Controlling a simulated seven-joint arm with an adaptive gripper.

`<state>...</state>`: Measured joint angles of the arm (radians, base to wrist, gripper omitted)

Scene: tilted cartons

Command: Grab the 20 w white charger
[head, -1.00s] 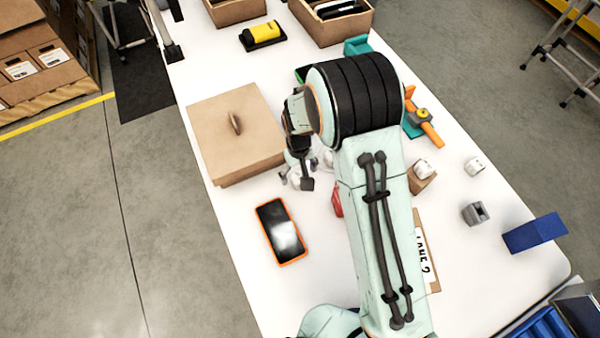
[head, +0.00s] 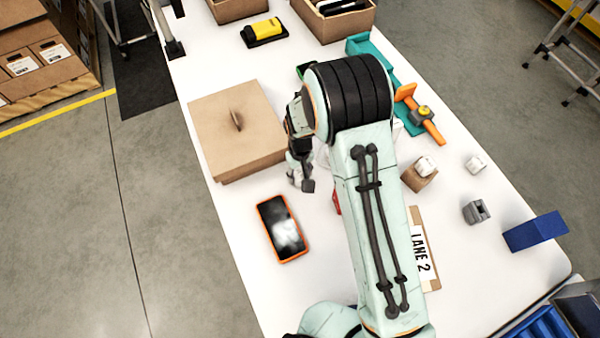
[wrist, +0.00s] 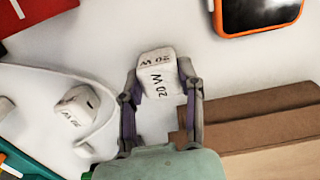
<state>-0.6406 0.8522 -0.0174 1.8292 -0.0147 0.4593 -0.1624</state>
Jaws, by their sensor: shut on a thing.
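A white charger marked "20 W" (wrist: 158,80) sits between the two fingers of my gripper (wrist: 160,72) in the wrist view. The fingers are shut on its sides. In the head view my gripper (head: 301,178) is between the lidded cardboard box and the phone, and its hold is too small to make out there. A second white block marked "20 W" (wrist: 76,108) lies to the left in the wrist view, beside a white cable. I cannot tell how high the held charger is above the table.
The cardboard box (head: 236,135) is close to my gripper. An orange-edged phone (head: 281,229) lies in front. White cubes (head: 475,163), a grey block (head: 475,211), a blue block (head: 535,232) and a "LANE 2" sign (head: 421,250) are to the right.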

